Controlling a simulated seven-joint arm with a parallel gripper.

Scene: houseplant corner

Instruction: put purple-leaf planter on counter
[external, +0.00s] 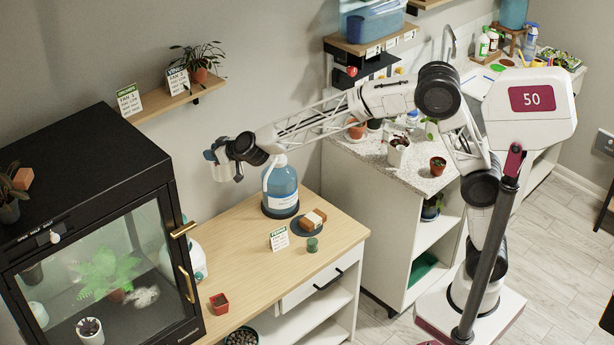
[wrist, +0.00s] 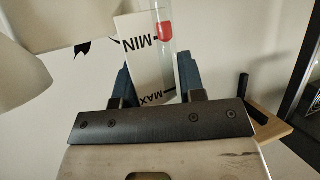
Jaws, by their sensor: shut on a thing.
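My gripper (external: 222,160) is raised beside the blue-water jug, above the wooden cabinet top. In the wrist view its blue fingers (wrist: 158,85) stand either side of a white panel (wrist: 138,60) marked MIN and MAX, upside down, beside a clear tube with a red float. They are shut on this gauge part of a white thing; I cannot tell its full shape. A small dark leaf-like shape (wrist: 82,46) shows beside it; its colour is unclear, so I cannot confirm it is the purple-leaf planter.
The jug (external: 281,190) stands close below my gripper on the wooden top (external: 250,265). A black glass cabinet (external: 95,175) is at left. A wall shelf (external: 175,100) with a plant is behind. The counter has bare room near its front left.

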